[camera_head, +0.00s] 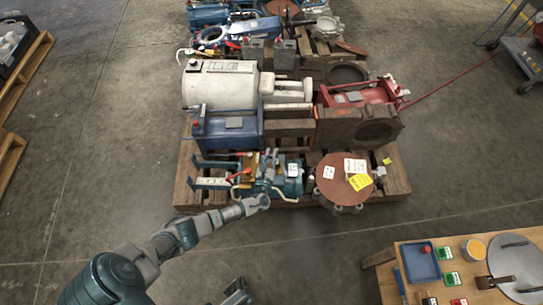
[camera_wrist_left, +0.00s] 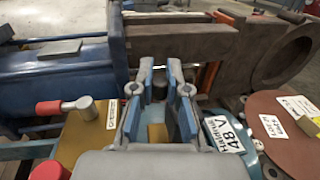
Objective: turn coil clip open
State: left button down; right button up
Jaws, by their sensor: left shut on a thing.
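A teal machine (camera_head: 291,184) with a 48 V label (camera_wrist_left: 223,134) sits at the pallet's front. My left gripper (camera_head: 268,160) reaches over it. In the left wrist view, the blue-padded fingers (camera_wrist_left: 161,100) are shut on a small dark post (camera_wrist_left: 159,86), mostly hidden between them; I cannot tell for sure that it is the coil clip. To its left, a red-handled metal lever (camera_wrist_left: 68,106) stands on a yellowish plate, beside a small label (camera_wrist_left: 112,114) too small to read. A dark piece (camera_head: 237,292) at the head view's bottom edge may be my right gripper, mostly cut off.
A blue machine (camera_head: 228,128) and a rusty block (camera_head: 350,131) stand close behind. A round brown plate (camera_head: 336,190) with labels lies to the right. The floor in front is clear.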

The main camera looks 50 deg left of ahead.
pick_arm(q)
jog(key=shift+s+a+f+m+t+h, duration=0.1)
jog(key=shift+a+m+t+h, duration=0.1)
jog(key=shift+m+t+h, duration=0.4)
jog(key=c, duration=1.1)
grip_release()
jog(key=shift+c, duration=0.2)
jog(key=v, duration=1.2)
